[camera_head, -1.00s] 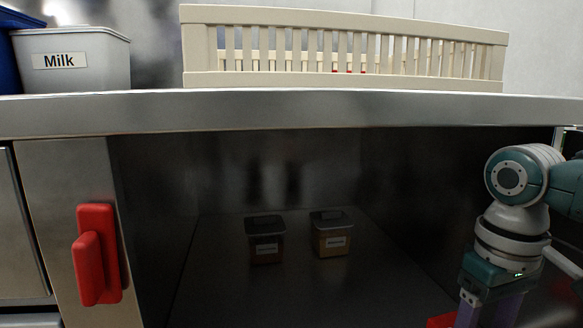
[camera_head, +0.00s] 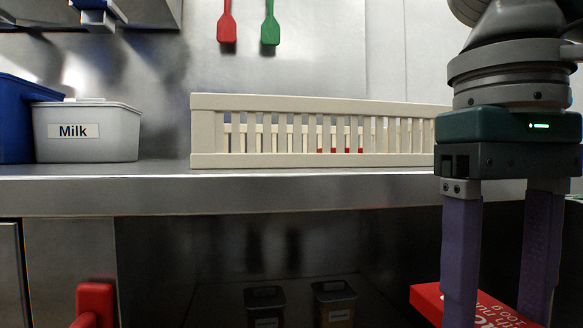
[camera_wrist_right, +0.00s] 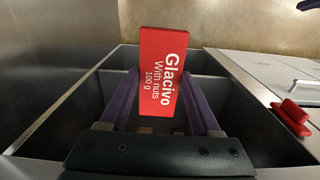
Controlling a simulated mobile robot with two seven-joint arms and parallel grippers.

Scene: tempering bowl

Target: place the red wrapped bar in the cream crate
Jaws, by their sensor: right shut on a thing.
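The red wrapped bar (camera_head: 428,300), lettered "Glacivo With nuts 100 g", is between the purple fingers of my right gripper (camera_head: 503,312). The gripper is shut on it at the right of the head view, fingers pointing down, in front of the counter edge. In the right wrist view the bar (camera_wrist_right: 160,75) stands out past the fingertips. The cream slatted crate (camera_head: 310,161) sits on the counter, left of and behind the gripper. Its right end is hidden by the gripper, and bits of red show through its slats. My left gripper is not in view.
A grey Milk tub (camera_head: 112,145) and a blue bin (camera_head: 18,120) stand on the counter (camera_head: 155,175) at left. Red (camera_head: 227,30) and green (camera_head: 270,30) utensils hang behind the crate. Two lidded containers are in the dark space below. The wrist view shows dark open compartments (camera_wrist_right: 55,112).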

